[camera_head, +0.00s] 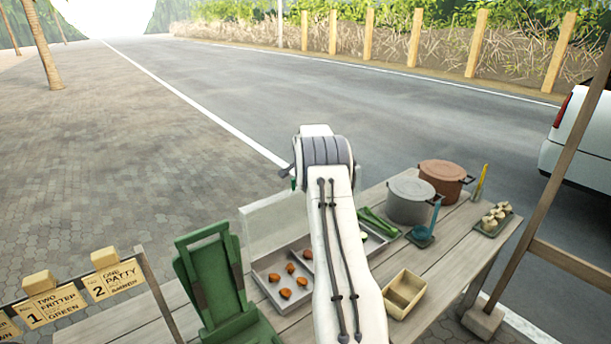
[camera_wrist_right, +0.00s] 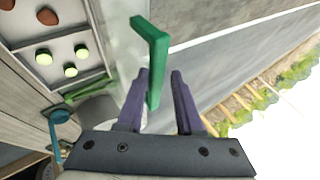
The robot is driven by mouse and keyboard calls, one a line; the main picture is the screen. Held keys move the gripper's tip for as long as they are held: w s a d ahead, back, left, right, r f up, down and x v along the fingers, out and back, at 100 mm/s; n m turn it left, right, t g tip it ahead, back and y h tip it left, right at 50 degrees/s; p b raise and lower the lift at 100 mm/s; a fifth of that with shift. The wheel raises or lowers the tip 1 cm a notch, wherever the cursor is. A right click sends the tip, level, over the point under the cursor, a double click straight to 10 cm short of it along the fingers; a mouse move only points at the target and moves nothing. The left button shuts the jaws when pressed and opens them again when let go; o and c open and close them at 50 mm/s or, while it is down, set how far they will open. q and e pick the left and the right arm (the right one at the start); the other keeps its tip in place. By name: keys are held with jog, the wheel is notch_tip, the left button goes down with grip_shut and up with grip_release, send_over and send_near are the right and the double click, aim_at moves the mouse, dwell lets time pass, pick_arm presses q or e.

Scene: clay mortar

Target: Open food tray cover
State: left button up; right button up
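The food tray (camera_head: 262,281) is a pale metal tray on the wooden table. Brown patties lie in its left part, and pale green pieces show in the wrist view (camera_wrist_right: 70,70). Its clear cover (camera_head: 268,222) stands raised along the tray's far side. A green L-shaped handle (camera_wrist_right: 154,45) shows in the right wrist view. My right gripper (camera_wrist_right: 160,90) has its purple fingers apart on either side of the handle's lower end, with a gap on the right side. In the head view my right arm hides the gripper and part of the tray. My left gripper is out of view.
A green stand (camera_head: 212,275) is left of the tray. A grey pot (camera_head: 410,202), a brown pot (camera_head: 446,178), a blue ladle (camera_head: 423,234) and a wooden box (camera_head: 404,293) are to its right. Small dish of bulbs (camera_head: 493,222) sits far right. A wooden post (camera_head: 545,190) rises at right.

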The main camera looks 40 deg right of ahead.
jog(key=shift+s+a+f, duration=0.1)
jog(key=shift+s+f, duration=0.2)
jog(key=shift+f, duration=0.25)
jog(key=shift+s+a+r+b, duration=0.15)
jog(key=shift+s+r+b, duration=0.1)
jog(key=shift+r+b, duration=0.25)
jog(key=b+v, duration=0.2)
jog(key=v, duration=0.7)
jog(key=shift+w+r+b, duration=0.2)
jog(key=shift+r+b, duration=0.2)
jog(key=shift+r, duration=0.2)
jog(key=shift+a, duration=0.1)
